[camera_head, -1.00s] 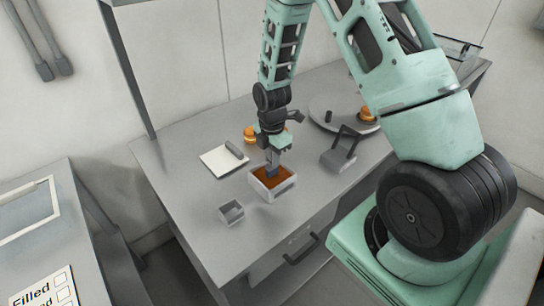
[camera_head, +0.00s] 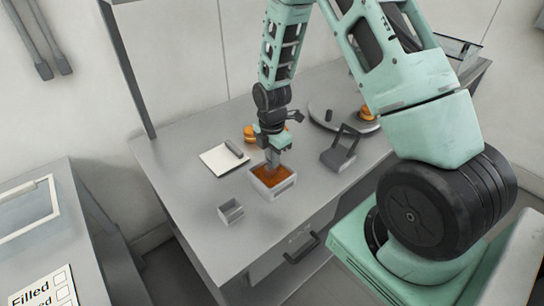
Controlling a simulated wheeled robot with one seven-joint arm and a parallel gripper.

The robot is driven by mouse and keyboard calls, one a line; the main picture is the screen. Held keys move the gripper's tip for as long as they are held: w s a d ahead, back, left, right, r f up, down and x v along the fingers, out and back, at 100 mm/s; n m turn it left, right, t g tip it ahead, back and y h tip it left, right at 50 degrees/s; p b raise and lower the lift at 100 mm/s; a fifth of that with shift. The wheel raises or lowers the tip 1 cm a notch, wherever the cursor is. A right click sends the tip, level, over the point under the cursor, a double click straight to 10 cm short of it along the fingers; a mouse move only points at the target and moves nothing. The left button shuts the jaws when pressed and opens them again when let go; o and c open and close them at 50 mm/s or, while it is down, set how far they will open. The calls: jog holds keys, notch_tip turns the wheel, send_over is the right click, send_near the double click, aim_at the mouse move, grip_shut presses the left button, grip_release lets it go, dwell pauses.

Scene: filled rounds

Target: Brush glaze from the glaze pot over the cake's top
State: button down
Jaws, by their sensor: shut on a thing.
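The glaze pot (camera_head: 284,189) is a square, pale grey open box on the grey table, with orange-brown glaze (camera_head: 268,184) inside. My gripper (camera_head: 273,163) points down over the pot's back part and is shut on a small grey tool, probably the brush. The tool is mostly hidden by the fingers, and I cannot tell whether its tip touches the glaze. One orange round cake (camera_head: 367,113) sits on a grey round stand (camera_head: 323,118) at the back right, partly behind my arm. Another orange round (camera_head: 249,133) stands behind my gripper, partly hidden.
A white board (camera_head: 221,161) with a dark grey roll-like piece (camera_head: 236,149) lies left of the pot. A small open grey box (camera_head: 231,211) stands in front of it. A grey block with an upright handle (camera_head: 339,157) stands to the right.

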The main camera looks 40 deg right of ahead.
dwell(0.4)
jog(key=shift+r+p, duration=2.75)
jog(key=shift+r, duration=0.75)
